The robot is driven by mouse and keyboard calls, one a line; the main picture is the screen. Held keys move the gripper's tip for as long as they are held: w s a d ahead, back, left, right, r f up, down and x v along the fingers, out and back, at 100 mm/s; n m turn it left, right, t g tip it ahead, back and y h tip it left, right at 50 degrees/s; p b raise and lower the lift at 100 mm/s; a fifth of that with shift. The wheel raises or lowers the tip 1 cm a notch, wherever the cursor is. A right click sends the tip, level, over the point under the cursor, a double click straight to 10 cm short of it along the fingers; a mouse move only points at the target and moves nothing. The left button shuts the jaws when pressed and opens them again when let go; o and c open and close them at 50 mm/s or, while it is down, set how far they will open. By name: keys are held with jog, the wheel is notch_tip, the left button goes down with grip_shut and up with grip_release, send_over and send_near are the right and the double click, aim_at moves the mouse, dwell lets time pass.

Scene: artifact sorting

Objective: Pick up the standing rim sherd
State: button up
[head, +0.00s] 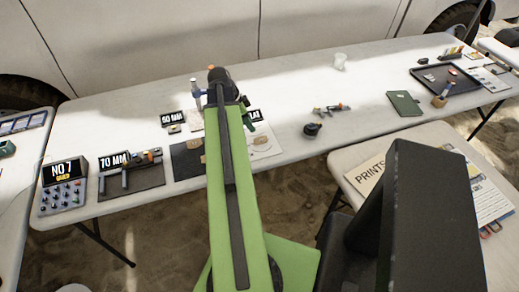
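My green arm reaches forward over the long white table. My gripper (222,82) is at its far end, near the table's back edge; its fingers are too hidden to show whether they are open or shut. I cannot single out the standing rim sherd for sure. A small tan piece (203,159) shows at the right side of a dark mat (183,164), just left of my arm. Small brownish and orange items (146,157) sit on another dark mat (148,181) farther left.
A console reading NO7 (63,187) and a 70 MM sign (114,160) stand at left. A side table (355,158) holds prints. The table's middle right is mostly clear.

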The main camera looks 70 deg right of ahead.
aim_at(260, 137)
jog(key=b+x, duration=0.8)
jog(key=x, duration=0.2)
jog(key=shift+s+f, duration=0.2)
jog(key=shift+s, duration=0.05)
jog(key=shift+r, duration=0.2)
jog(key=shift+c, duration=0.4)
grip_shut()
